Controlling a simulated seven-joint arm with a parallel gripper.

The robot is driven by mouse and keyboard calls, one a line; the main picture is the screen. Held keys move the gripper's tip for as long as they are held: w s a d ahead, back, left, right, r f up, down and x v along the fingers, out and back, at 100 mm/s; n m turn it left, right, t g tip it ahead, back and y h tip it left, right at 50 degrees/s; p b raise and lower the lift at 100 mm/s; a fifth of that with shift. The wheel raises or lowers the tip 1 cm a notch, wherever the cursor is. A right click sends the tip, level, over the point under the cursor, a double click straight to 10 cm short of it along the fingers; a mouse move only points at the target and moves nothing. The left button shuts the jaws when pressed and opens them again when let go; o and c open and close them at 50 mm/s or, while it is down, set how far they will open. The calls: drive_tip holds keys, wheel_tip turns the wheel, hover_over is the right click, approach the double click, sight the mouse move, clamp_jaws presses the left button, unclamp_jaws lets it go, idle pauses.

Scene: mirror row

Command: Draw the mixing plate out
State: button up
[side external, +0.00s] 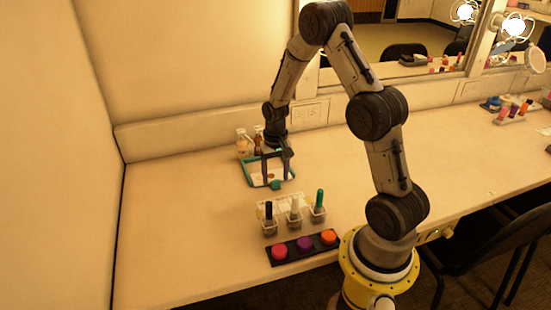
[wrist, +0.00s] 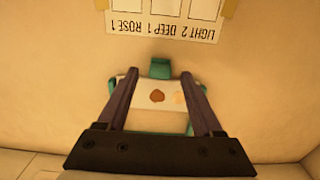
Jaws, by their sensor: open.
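The mixing plate (side external: 257,178) is a white plate with a teal rim and a teal tab at its front, lying on the counter near the back wall. In the wrist view its white face (wrist: 142,98) carries a brown dab and a pale dab, and the teal tab (wrist: 160,68) shows at the top. My gripper (side external: 278,172) is over the plate, pointing down. In the wrist view my gripper (wrist: 160,76) is open, with one finger on each side of the dabs and the tab between the fingertips. I cannot tell whether the fingers touch the plate.
Small bottles (side external: 242,146) stand behind the plate by the wall. In front are clear cups (side external: 318,213) holding coloured sticks, a black tray (side external: 290,259) of pink, purple and orange pots, and a label card (wrist: 165,28) reading LIGHT 2, DEEP 1, ROSE 1. The counter's left is clear.

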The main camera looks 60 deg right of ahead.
sight(275, 181)
wheel_tip(275, 181, up, 13)
idle(0.3)
drive_tip(key=shift+f, duration=0.1)
drive_tip(key=s+a+r+n+t, duration=0.4)
drive_tip(key=a+r, duration=0.8)
drive_tip(key=r, duration=0.2)
drive_tip(key=s+a+n, duration=0.2)
drive_tip(key=s+a, duration=0.1)
drive_tip(key=s, duration=0.4)
drive_tip(key=s+a+f+n+t, duration=0.1)
drive_tip(key=s+a+n, duration=0.2)
drive_tip(key=s, duration=0.4)
drive_tip(key=shift+t, duration=0.3)
drive_tip(key=shift+a, duration=0.1)
